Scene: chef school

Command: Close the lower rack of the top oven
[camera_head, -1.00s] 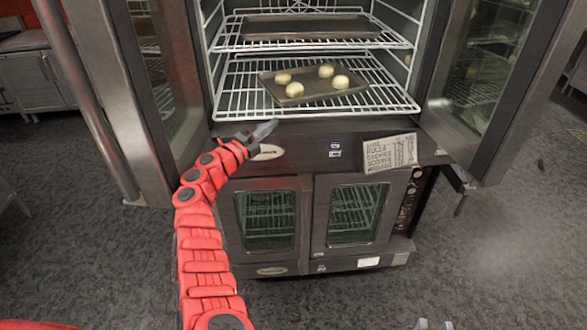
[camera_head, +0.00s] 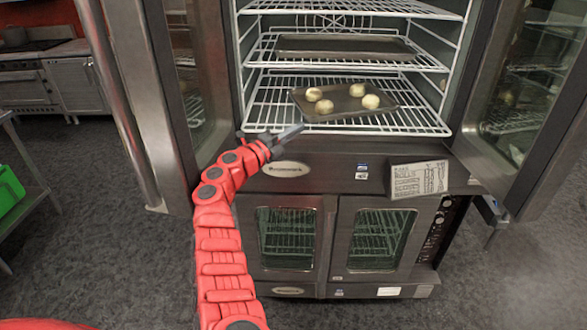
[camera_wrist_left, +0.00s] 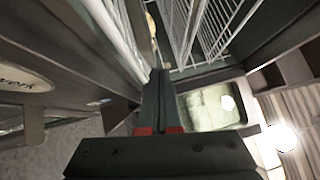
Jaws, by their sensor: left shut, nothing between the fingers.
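The top oven (camera_head: 318,172) stands open. Its lower rack (camera_head: 270,103) is white wire, reaching to the oven's front edge. A dark tray (camera_head: 345,105) with several pale dough balls (camera_head: 324,106) lies on it. My left gripper (camera_head: 301,129) is shut and empty at the front left part of this rack, close to its front bar; I cannot tell whether it touches. In the left wrist view the shut fingers (camera_wrist_left: 160,92) point toward the oven, with white rack wires (camera_wrist_left: 205,30) beyond them. My right gripper is not in view.
Higher racks are above, one holding a dark tray (camera_head: 345,47). The left oven door (camera_head: 185,90) and right oven door (camera_head: 515,110) stand open on both sides. A shut lower oven (camera_head: 333,235) is below. Clear grey floor (camera_head: 100,240) lies to the left.

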